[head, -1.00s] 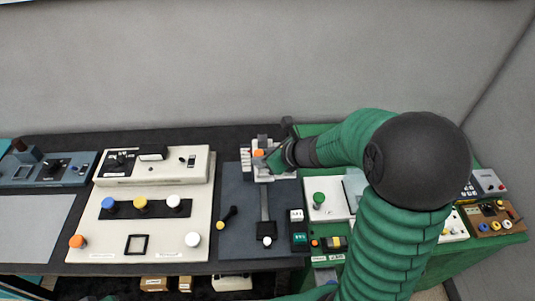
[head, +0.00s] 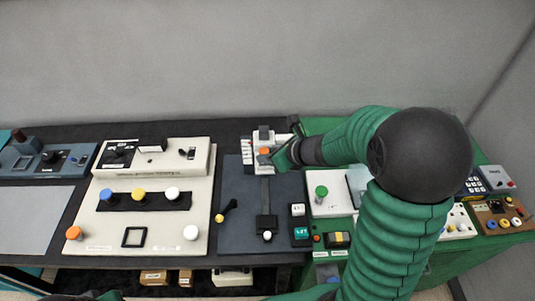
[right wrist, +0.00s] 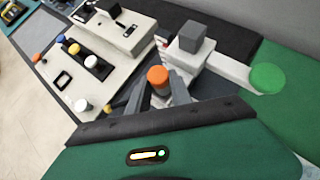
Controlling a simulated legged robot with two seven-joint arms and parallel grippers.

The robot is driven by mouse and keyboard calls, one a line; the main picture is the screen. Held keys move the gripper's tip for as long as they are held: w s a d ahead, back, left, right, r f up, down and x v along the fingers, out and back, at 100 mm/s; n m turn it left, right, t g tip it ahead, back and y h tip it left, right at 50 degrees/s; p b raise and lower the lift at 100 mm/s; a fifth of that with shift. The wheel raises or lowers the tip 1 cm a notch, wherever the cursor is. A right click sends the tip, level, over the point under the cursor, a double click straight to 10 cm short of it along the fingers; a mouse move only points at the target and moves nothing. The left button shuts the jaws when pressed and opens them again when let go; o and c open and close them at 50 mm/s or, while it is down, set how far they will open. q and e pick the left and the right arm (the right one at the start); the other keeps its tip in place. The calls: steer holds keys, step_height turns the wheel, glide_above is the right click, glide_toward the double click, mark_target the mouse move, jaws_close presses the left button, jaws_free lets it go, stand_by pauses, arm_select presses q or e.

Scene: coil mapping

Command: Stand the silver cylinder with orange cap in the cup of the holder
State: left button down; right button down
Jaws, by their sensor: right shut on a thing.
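The silver cylinder's orange cap (head: 264,151) shows at the white holder (head: 270,139) at the back of the dark grey panel. In the right wrist view the orange cap (right wrist: 158,76) stands between the fingers of my right gripper (right wrist: 160,98), with the white holder block (right wrist: 188,57) just behind it. My right gripper (head: 272,158) is shut on the cylinder at the holder's front. The cylinder's silver body is mostly hidden by the fingers, and I cannot tell whether its lower end is in the cup. My left gripper is not in view.
A cream panel (head: 100,220) with several coloured knobs is on the left. A slider (head: 266,225) and a black-handled lever (head: 226,210) are on the dark grey panel. A green knob (head: 321,192) stands right of it, close to my right arm. A grey wall is behind.

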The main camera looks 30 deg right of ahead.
steer(key=shift+d+f, duration=0.3)
steer(key=shift+s+a+f+b, duration=0.15)
steer(key=shift+a+f+b, duration=0.2)
steer(key=shift+b, duration=0.2)
steer(key=shift+f, duration=0.15)
steer(key=shift+s+f, duration=0.1)
steer(key=c, duration=1.1)
jaws_free()
steer(key=shift+d, duration=0.1)
